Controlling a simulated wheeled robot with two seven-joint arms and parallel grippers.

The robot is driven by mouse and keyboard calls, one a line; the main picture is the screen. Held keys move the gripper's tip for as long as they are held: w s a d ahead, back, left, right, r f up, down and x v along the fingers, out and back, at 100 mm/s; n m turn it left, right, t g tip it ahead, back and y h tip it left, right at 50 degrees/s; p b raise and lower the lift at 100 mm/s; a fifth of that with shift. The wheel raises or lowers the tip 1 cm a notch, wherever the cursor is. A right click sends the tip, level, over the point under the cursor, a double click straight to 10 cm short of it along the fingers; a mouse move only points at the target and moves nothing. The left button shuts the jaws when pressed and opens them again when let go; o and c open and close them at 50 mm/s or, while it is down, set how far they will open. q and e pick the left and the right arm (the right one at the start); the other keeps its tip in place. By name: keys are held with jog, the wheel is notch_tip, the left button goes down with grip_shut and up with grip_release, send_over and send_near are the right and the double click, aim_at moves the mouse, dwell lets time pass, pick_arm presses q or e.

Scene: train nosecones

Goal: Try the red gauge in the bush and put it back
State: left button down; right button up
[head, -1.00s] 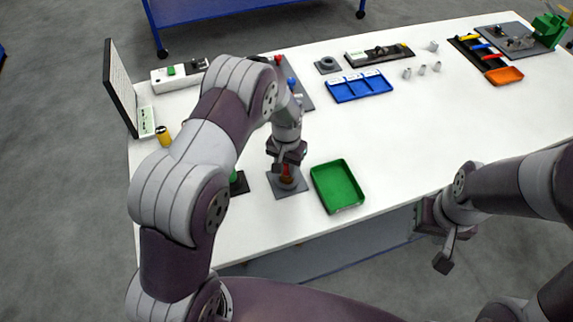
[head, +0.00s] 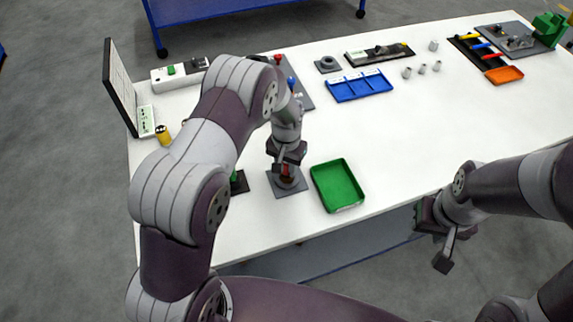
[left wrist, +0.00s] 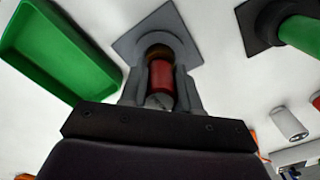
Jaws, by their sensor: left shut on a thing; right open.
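My left gripper (head: 286,168) is shut on the red gauge (left wrist: 160,86), which stands upright between the fingers. The gauge's lower end is at the bush (left wrist: 159,46), a round holder with a brass-coloured inner ring on a grey square plate (head: 291,190). The gauge lines up with the bush and its tip seems to be inside, but the depth cannot be told. In the head view the fingers hide most of the gauge. My right gripper (head: 443,250) is open and empty, off the table's front edge.
A green tray (head: 338,187) lies right of the bush. A green piece on a dark base (head: 238,183) stands close on its left. A blue tray (head: 360,87), a grey ring block (head: 327,64) and small grey cylinders (head: 422,69) lie farther back. The table's middle right is clear.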

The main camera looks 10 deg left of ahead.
pick_arm(q)
jog(key=shift+f, duration=0.4)
dwell(0.7)
jog(key=shift+r, duration=0.1)
dwell(0.8)
jog(key=shift+r+p, duration=2.65)
jog(key=shift+r, duration=1.1)
jog(key=shift+f, duration=0.1)
